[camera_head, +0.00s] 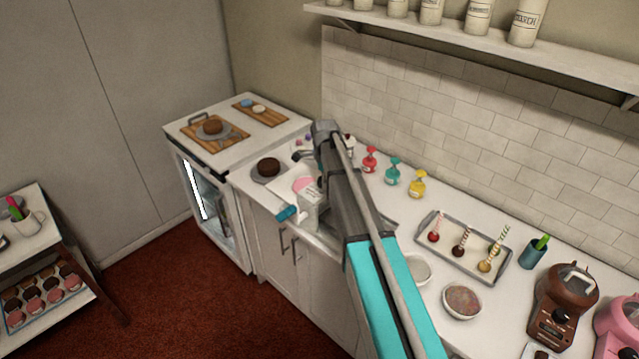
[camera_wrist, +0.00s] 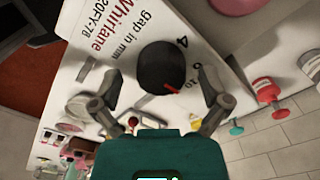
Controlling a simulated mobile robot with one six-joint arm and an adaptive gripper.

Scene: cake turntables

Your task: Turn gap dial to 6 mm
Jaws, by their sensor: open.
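The gap dial is a dark round knob (camera_wrist: 160,68) with a red pointer mark, on a white panel (camera_wrist: 105,35) printed "Whirlane" and "gap in mm". In the wrist view the numbers 4, 6 and 10 show to the right of the knob. The red mark points down and right, below the 6 and near the 10; its exact reading is unclear. My gripper (camera_wrist: 160,80) is open, one finger on each side of the knob. I cannot tell whether the fingers touch it. In the head view my arm hides much of this area.
The counter holds red, teal and yellow bottles (camera_head: 393,171), a tray of cake pops (camera_head: 418,227), a bowl of sprinkles (camera_head: 461,301) and a brown machine (camera_head: 562,306). Open red floor (camera_head: 170,290) lies in front.

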